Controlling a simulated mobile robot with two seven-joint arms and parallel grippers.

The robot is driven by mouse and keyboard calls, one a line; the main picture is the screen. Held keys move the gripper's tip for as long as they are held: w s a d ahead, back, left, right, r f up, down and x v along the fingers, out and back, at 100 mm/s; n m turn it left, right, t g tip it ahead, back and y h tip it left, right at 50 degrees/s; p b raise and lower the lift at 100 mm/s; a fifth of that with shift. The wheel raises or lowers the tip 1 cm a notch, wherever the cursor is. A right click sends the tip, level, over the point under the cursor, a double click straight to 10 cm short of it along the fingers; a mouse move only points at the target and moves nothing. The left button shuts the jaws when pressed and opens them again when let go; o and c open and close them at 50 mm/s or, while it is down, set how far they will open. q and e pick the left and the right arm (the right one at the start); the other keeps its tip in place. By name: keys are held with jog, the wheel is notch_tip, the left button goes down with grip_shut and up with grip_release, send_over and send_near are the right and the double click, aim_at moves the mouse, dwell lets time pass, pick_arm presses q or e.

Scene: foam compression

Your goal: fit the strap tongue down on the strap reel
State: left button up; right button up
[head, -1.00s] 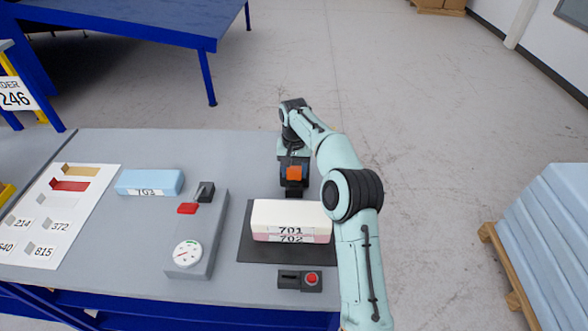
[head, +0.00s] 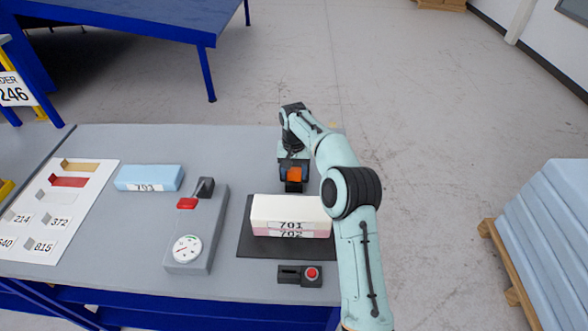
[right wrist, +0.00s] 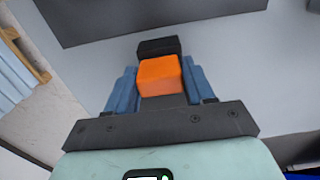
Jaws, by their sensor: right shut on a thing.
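My right gripper (head: 293,168) is at the back of the bench, pointing down behind the black mat. It is shut on the orange strap tongue (head: 294,174), which shows between the blue fingers in the right wrist view (right wrist: 160,76). A small black block, seemingly the strap reel (head: 293,187), is right at the tongue, on its mat side. This black block also shows just beyond the tongue in the right wrist view (right wrist: 158,47). I cannot tell whether the tongue is fully seated on it. My left gripper is out of view.
Foam blocks 701 and 702 (head: 291,218) lie stacked on the black mat (head: 260,248). A black box with a red button (head: 300,275) is in front. A grey gauge device (head: 200,240) and blue block 703 (head: 149,178) stand to the left.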

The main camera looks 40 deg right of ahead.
aim_at(294, 170)
jog(key=shift+f, duration=0.55)
jog(key=o, duration=1.1)
jog(key=shift+o, duration=0.2)
jog(key=shift+r+p, duration=0.3)
jog(key=shift+r, duration=4.75)
